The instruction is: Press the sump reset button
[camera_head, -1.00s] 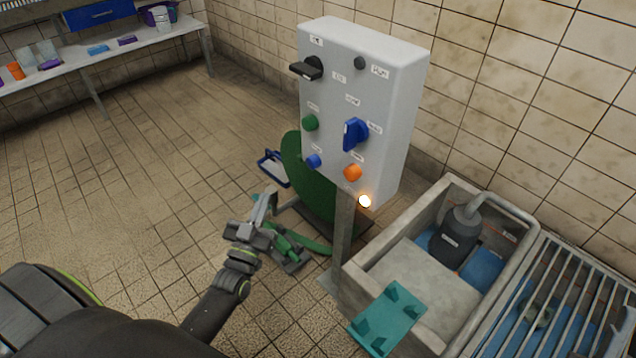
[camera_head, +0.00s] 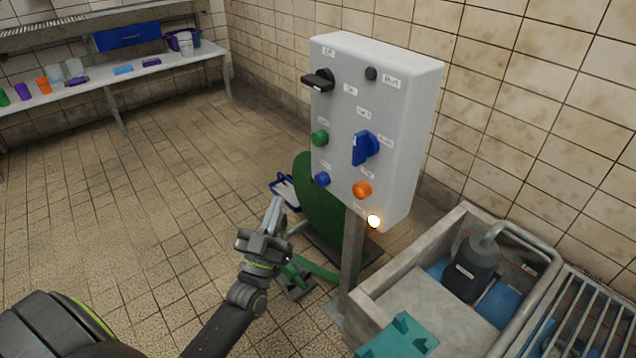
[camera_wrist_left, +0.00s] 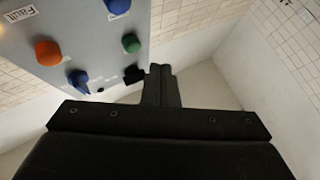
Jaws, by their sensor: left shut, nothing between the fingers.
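The grey control panel (camera_head: 350,110) stands on a post and carries a green button (camera_head: 320,138), a blue button (camera_head: 322,179), an orange button (camera_head: 362,190) and a blue rotary switch (camera_head: 364,149). The labels are too small to tell which is the sump reset. My left gripper (camera_head: 275,212) is shut and empty, below and left of the panel, apart from it. In the left wrist view its fingers (camera_wrist_left: 160,85) point upward beside the panel; the green (camera_wrist_left: 131,43), blue (camera_wrist_left: 118,8) and orange (camera_wrist_left: 48,52) buttons show, with a label reading "Fault". My right gripper is out of view.
A lit lamp (camera_head: 374,221) is at the panel's lower edge. A green hose reel (camera_head: 318,205) stands behind the post (camera_head: 352,260). A concrete sump (camera_head: 455,235) with a pump (camera_head: 470,268) is at right. A bench (camera_head: 120,75) is far left; open floor lies between.

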